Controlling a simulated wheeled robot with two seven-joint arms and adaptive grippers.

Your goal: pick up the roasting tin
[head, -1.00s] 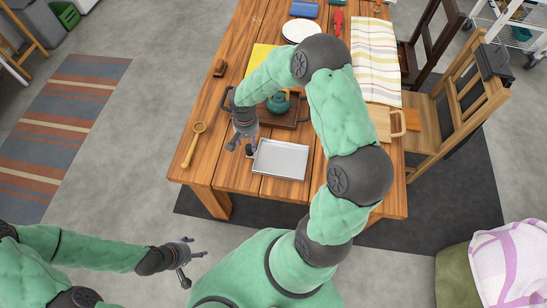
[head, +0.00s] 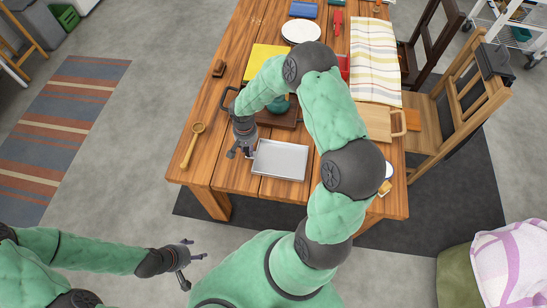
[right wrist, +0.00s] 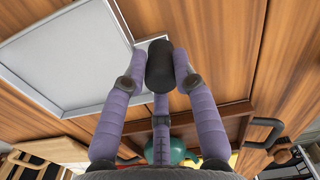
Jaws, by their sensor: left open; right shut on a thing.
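The roasting tin (head: 280,160) is a shallow, light grey metal pan lying on the wooden table near its front edge. It fills the upper left of the right wrist view (right wrist: 62,52). My left gripper (head: 193,270) is open and empty, over the floor well away from the table.
A brown tray (head: 262,121) with dark handles and a teal pot (head: 279,105) stands just behind the tin. A wooden spoon (head: 193,146) lies to the left. A cutting board (head: 378,123) and striped cloth (head: 374,65) lie to the right.

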